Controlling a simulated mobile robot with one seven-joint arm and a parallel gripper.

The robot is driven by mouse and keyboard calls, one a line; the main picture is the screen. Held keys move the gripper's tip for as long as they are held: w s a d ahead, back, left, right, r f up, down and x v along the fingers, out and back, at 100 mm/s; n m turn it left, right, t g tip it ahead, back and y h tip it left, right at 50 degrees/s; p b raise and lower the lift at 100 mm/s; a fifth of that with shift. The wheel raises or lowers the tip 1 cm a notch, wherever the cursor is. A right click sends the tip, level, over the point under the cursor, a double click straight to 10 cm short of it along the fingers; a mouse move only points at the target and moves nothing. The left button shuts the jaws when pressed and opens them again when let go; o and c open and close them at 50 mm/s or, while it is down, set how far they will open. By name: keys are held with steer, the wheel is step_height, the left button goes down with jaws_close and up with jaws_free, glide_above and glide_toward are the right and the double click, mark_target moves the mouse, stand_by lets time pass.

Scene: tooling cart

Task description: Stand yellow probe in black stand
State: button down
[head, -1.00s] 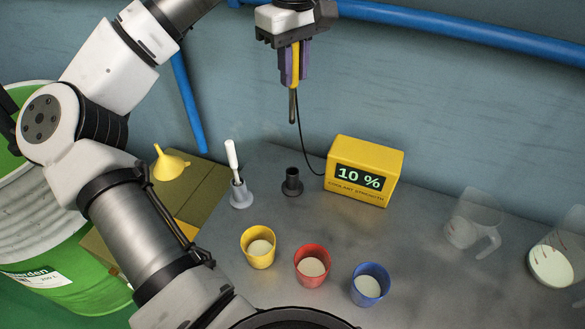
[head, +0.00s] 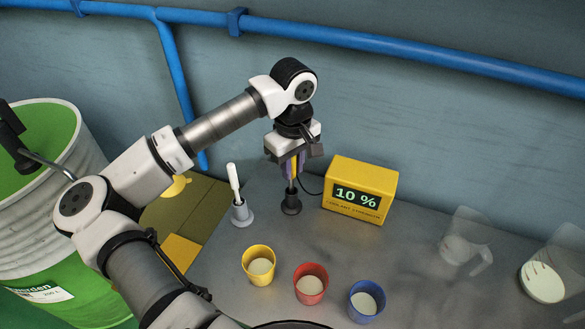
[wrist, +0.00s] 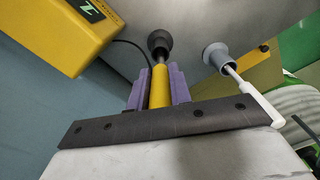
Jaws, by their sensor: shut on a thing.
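My gripper (head: 292,170) is shut on the yellow probe and holds it upright above the black stand (head: 291,204). In the wrist view the yellow probe (wrist: 159,88) sits between the purple finger pads of my gripper (wrist: 159,85). The probe's dark tip reaches the mouth of the black stand (wrist: 158,44). The tip's lower end is hidden, so it seems to be at or inside the opening. A thin black cable runs from the probe to the yellow meter (head: 359,189), which reads 10 %.
A grey stand (head: 241,213) with a white-handled tool is just left of the black stand. Yellow (head: 258,266), red (head: 311,284) and blue (head: 366,301) cups stand in front. Clear jugs (head: 465,243) are at the right. A blue pipe (head: 400,54) runs along the wall.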

steer(key=shift+f, duration=1.3)
steer(key=c, duration=1.3)
jaws_free()
steer(key=shift+r, duration=0.1)
steer(key=shift+r, duration=0.1)
steer(key=shift+r, duration=0.15)
step_height(320, 180, up, 12)
steer(key=b, duration=0.3)
